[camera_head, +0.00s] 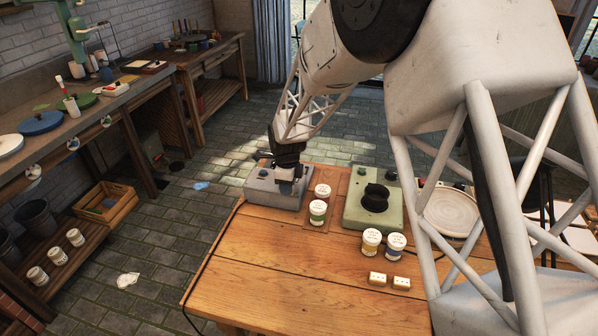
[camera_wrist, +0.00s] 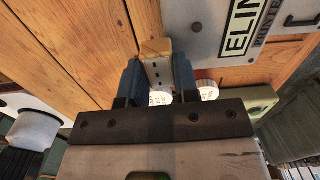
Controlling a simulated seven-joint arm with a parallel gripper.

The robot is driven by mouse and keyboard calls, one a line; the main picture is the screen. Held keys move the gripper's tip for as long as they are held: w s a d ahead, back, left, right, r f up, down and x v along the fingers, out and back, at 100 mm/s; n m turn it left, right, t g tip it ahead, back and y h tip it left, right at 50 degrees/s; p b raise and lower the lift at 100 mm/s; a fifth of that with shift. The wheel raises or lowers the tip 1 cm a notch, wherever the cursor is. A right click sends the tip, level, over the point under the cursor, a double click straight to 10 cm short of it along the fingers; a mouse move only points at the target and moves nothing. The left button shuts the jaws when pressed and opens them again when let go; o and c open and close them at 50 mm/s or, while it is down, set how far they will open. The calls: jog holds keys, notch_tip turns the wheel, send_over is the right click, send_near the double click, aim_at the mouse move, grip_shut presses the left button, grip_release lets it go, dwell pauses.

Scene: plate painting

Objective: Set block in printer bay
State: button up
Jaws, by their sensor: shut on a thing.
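My gripper (camera_wrist: 157,72) is shut on a small beige block with dark dots (camera_wrist: 158,66), seen between the two blue fingers in the wrist view. The grey printer (camera_wrist: 207,30) with a large lettered label lies beside the block in that view, towards the upper right. In the head view my gripper (camera_head: 286,178) is at the grey printer (camera_head: 262,190) at the table's far left corner. The held block is hard to make out there. I cannot tell whether it touches the printer, and the bay is not clearly visible.
Two jars (camera_head: 318,211) stand just right of the printer. A green machine (camera_head: 360,211) with a black knob is further right, with two more jars (camera_head: 371,241) before it. Two cream dotted blocks (camera_head: 377,278) lie nearer. The wooden table's (camera_head: 270,280) front left is clear.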

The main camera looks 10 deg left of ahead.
jog(key=w, duration=0.3)
jog(key=w+a+r, duration=0.1)
jog(key=w, duration=0.5)
jog(key=shift+a+r, duration=0.2)
jog(key=shift+a, duration=0.15)
jog(key=w+r, duration=0.1)
jog(key=w, duration=1.1)
jog(key=shift+r+m, duration=0.25)
jog(key=shift+m, duration=0.05)
jog(key=shift+d+f, duration=0.1)
jog(key=shift+f, duration=3.05)
jog(key=shift+f, duration=1.9)
jog(key=shift+f, duration=0.1)
